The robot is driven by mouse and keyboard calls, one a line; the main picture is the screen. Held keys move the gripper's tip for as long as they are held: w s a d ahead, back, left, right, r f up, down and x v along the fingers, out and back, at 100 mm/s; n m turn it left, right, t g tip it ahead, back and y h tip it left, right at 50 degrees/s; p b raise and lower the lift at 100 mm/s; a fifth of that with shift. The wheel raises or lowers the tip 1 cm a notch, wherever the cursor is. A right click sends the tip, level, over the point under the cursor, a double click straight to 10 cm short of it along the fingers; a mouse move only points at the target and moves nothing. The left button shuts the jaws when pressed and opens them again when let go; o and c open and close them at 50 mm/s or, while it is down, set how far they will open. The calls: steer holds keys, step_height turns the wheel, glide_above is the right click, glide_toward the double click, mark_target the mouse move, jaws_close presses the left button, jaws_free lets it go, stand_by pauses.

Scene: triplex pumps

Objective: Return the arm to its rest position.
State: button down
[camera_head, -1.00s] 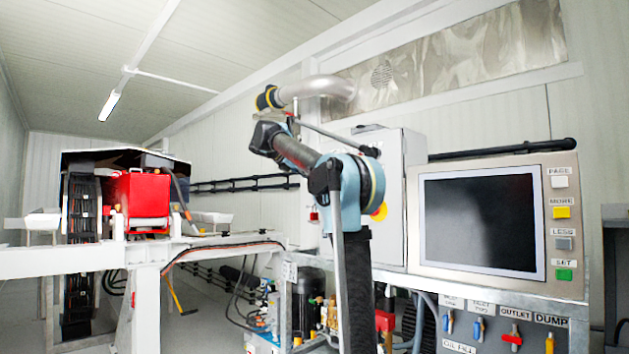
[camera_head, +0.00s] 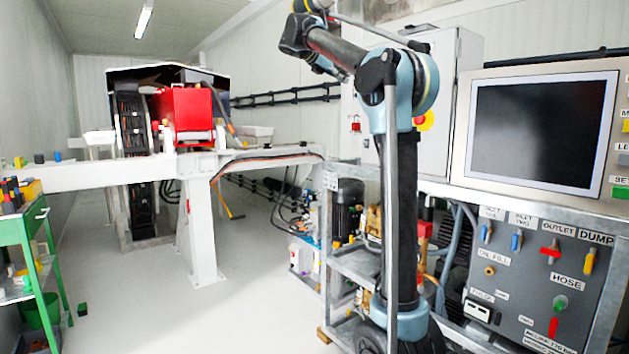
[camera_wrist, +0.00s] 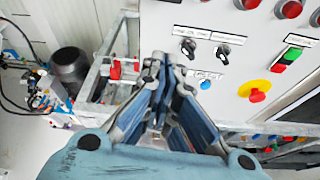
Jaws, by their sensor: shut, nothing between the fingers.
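In the head view my arm (camera_head: 402,180) stands upright in front of the grey cabinet, with its forearm (camera_head: 335,48) bent up and to the left at the top. The end of the arm runs out of the top edge there, so my gripper does not show in that view. In the wrist view my gripper (camera_wrist: 160,125) is shut, its fingers together with nothing held. It is in front of a control panel with black knobs (camera_wrist: 222,52), red buttons and a red stop button on a yellow disc (camera_wrist: 257,95). The gap to the panel is hard to judge.
A console with a dark screen (camera_head: 532,130) and a valve panel (camera_head: 530,275) stand at right. A metal frame with pumps (camera_head: 345,210) is beside the arm. A white beam (camera_head: 100,175) crosses at left, with a green cart (camera_head: 35,250) below.

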steer(key=s+d+f+m+g+y, duration=0.1)
steer(key=s+d+f+m+y, duration=0.2)
steer(key=s+f, duration=0.55)
steer(key=s+d+f+m+g, duration=0.25)
steer(key=s+f+m, duration=0.3)
steer(key=f, duration=0.55)
steer(key=s+d+f+m+g+y, duration=0.1)
steer(key=s+d+f+m+y, duration=0.15)
steer(key=s+f, duration=0.6)
steer(key=s+a+f+m+y, duration=0.1)
steer(key=s+f+m, duration=0.3)
steer(key=s+f, duration=0.4)
steer(key=s+a+f+m+g+y, duration=0.1)
steer(key=s+f+m, duration=0.3)
steer(key=f, duration=1.2)
steer(key=s+a+f+m+y, duration=0.3)
steer(key=s+f+m, duration=0.1)
steer(key=s+f, duration=0.8)
steer(key=shift+s+f+y, duration=0.3)
steer(key=shift+f+y, duration=0.05)
steer(key=shift+f, duration=0.05)
steer(key=shift+g, duration=0.25)
steer(key=shift+w+f, duration=0.2)
steer(key=shift+w, duration=0.3)
